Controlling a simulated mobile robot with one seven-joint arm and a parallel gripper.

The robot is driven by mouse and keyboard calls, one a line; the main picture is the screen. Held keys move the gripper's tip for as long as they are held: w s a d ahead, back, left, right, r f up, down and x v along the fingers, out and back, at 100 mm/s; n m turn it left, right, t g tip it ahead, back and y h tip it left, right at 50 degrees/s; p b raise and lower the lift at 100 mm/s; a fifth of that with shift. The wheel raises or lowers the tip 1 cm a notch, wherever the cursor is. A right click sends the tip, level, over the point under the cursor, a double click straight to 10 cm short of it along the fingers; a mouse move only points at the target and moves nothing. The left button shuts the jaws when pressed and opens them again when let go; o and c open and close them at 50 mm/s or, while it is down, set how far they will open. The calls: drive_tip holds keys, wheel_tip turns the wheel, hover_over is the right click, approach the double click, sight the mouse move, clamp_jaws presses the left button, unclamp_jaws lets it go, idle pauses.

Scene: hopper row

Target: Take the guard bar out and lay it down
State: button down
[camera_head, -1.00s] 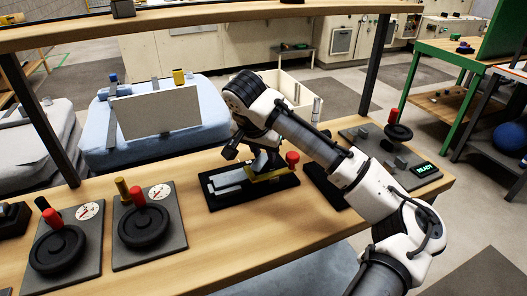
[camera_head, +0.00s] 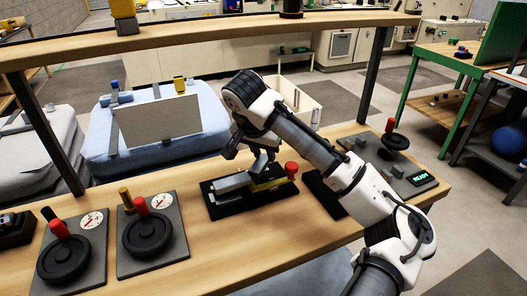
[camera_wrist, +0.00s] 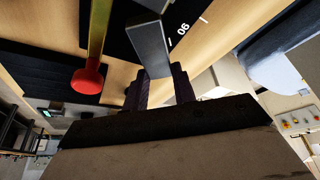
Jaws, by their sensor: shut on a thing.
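The grey guard bar (camera_head: 235,182) is at the black fixture (camera_head: 225,208) in the middle of the bench. It looks tilted in the head view, one end toward my gripper. My gripper (camera_head: 258,160) is above the fixture, shut on the bar. In the wrist view the bar (camera_wrist: 150,45) runs between my fingers (camera_wrist: 160,88). A yellow lever (camera_wrist: 100,30) with a red knob (camera_wrist: 88,79) lies beside it. The knob also shows in the head view (camera_head: 291,168). Whether the bar is fully clear of the fixture I cannot tell.
Two dark panels with handwheels (camera_head: 150,233) (camera_head: 64,258) and gauges stand on the left. A panel with a green READY display (camera_head: 421,178) is on the right. Bare wood (camera_head: 255,250) lies in front of the fixture. A shelf (camera_head: 200,35) crosses above.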

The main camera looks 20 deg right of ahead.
idle(0.3)
drive_tip(key=shift+r+p, duration=0.6)
